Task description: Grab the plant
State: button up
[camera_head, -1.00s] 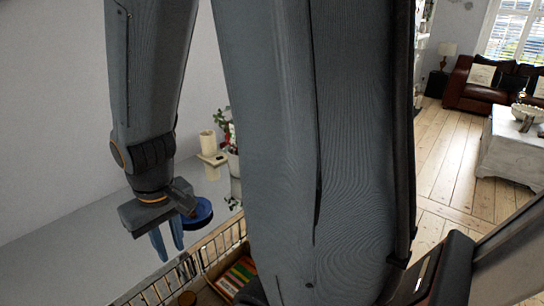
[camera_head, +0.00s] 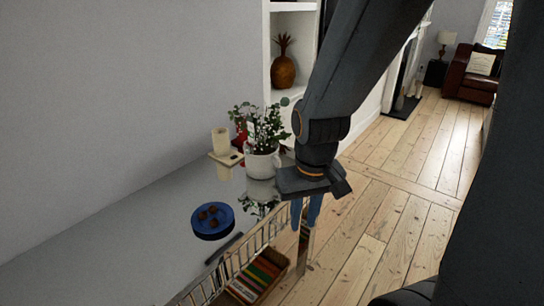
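The plant (camera_head: 262,128) is leafy and green with small white flowers. It stands upright in a white pot (camera_head: 262,163) near the far end of a glossy grey surface, which mirrors it. My gripper (camera_head: 305,212) points down, to the right of the pot and lower in the picture. Its two blue fingers are apart with nothing between them. The gripper does not appear to touch the plant.
Left of the pot are a beige candle (camera_head: 221,141) on a wooden holder (camera_head: 226,161) and a red object (camera_head: 240,136). A blue plate (camera_head: 212,222) with several brown balls is nearer. Open floorboards (camera_head: 400,190) lie right.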

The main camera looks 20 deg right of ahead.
aim_at(263, 161)
jog(key=u, duration=0.55)
jog(key=k, duration=1.3)
jog(key=i, duration=0.4)
jog(key=z, duration=0.75)
jog(key=i, duration=1.8)
jog(key=u, duration=0.25)
